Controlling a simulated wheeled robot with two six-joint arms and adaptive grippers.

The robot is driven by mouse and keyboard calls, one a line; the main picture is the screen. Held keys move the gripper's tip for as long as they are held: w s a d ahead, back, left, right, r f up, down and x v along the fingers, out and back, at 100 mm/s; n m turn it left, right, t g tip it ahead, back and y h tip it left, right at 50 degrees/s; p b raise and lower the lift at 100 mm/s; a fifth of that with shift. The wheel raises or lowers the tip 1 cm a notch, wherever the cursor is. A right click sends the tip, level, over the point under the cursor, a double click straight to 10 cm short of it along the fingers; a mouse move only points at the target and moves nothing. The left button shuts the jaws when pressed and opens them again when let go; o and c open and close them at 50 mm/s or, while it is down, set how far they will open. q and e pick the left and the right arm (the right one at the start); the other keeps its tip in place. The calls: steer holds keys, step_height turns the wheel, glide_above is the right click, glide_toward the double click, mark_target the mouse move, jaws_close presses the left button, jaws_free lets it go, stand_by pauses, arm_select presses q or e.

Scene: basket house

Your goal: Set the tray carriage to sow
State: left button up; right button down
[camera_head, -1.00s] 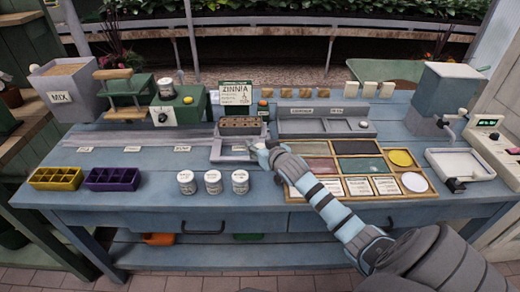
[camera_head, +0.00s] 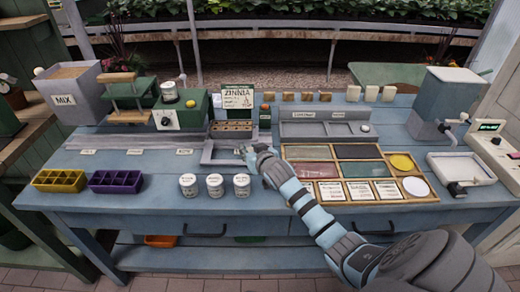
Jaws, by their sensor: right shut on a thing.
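The tray carriage is a grey frame (camera_head: 210,154) on the long rail (camera_head: 120,139) along the bench. It carries a brown cell tray (camera_head: 231,126), just below the ZINNIA card (camera_head: 238,97). My right gripper (camera_head: 241,151) is at the carriage's front right side, shut on what looks like its handle; the fingers hide the exact contact. Small labels (camera_head: 184,152) sit along the rail's front edge, too small to read; whether one lies behind the gripper is hidden. My left gripper is out of view.
Left of the carriage the rail is clear, with a MIX bin (camera_head: 75,92), a wooden-handled press (camera_head: 126,95) and a green dial box (camera_head: 183,112) behind it. White jars (camera_head: 215,186) stand in front. A seed organiser (camera_head: 347,172) lies to the right.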

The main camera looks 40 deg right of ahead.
steer(key=shift+w+a, duration=0.2)
steer(key=c, duration=1.3)
jaws_free()
steer(key=shift+s, duration=0.1)
steer(key=v, duration=1.2)
steer(key=shift+d+r, duration=0.1)
